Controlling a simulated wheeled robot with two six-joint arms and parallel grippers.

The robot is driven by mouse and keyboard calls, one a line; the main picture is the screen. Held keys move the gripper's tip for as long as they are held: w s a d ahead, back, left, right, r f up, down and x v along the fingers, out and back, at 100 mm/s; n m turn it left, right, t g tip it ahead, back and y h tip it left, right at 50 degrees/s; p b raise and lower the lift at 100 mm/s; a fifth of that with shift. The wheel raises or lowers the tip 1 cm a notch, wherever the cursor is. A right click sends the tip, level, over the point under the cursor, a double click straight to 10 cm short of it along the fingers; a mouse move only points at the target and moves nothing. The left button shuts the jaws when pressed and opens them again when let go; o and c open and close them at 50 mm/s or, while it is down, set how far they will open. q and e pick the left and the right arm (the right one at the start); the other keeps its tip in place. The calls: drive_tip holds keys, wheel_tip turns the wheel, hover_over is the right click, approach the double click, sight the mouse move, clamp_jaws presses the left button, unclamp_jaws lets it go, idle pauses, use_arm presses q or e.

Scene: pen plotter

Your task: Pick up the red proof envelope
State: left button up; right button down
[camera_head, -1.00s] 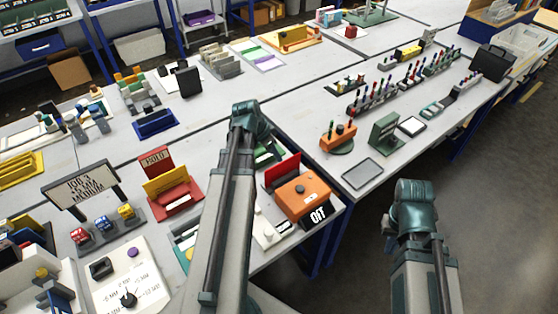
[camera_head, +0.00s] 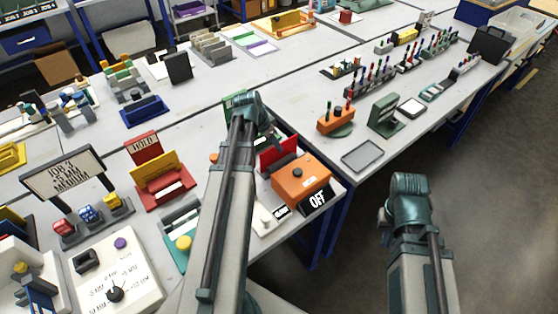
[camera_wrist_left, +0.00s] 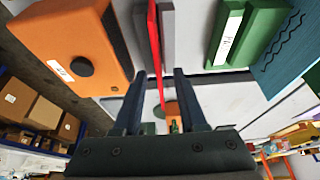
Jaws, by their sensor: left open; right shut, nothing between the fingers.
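The red proof envelope (camera_head: 277,153) is a thin upright red panel behind the orange box in the head view. In the left wrist view the red envelope (camera_wrist_left: 154,40) shows edge-on, just beyond my fingertips and roughly between their lines. My left gripper (camera_wrist_left: 160,73) is open with nothing between its fingers. In the head view my left gripper (camera_head: 268,130) is largely hidden behind its own wrist, close to the envelope's left side. My right gripper (camera_head: 386,217) is low at the right, over the floor beside the table; its fingers are mostly hidden.
The orange box (camera_head: 302,180) with a black knob and an OFF sign (camera_head: 318,200) stands right beside the envelope. A green holder (camera_wrist_left: 243,35) is on its other side in the wrist view. A red HOLD stand (camera_head: 160,180) is to the left. A grey tray (camera_head: 362,155) lies right.

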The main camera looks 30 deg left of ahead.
sight(279, 154)
use_arm(q)
drive_tip(key=shift+w+d+f, duration=0.1)
drive_tip(key=shift+w+f, duration=0.05)
drive_tip(key=shift+f, duration=0.1)
drive_tip(key=b+x, duration=0.4)
drive_tip(key=x, duration=0.1)
drive_tip(key=shift+w+d, duration=0.2)
drive_tip(key=shift+w, duration=0.2)
drive_tip(key=shift+r, duration=0.2)
drive_tip(key=shift+f+b, duration=0.3)
drive_tip(key=shift+b, duration=0.1)
clamp_jaws()
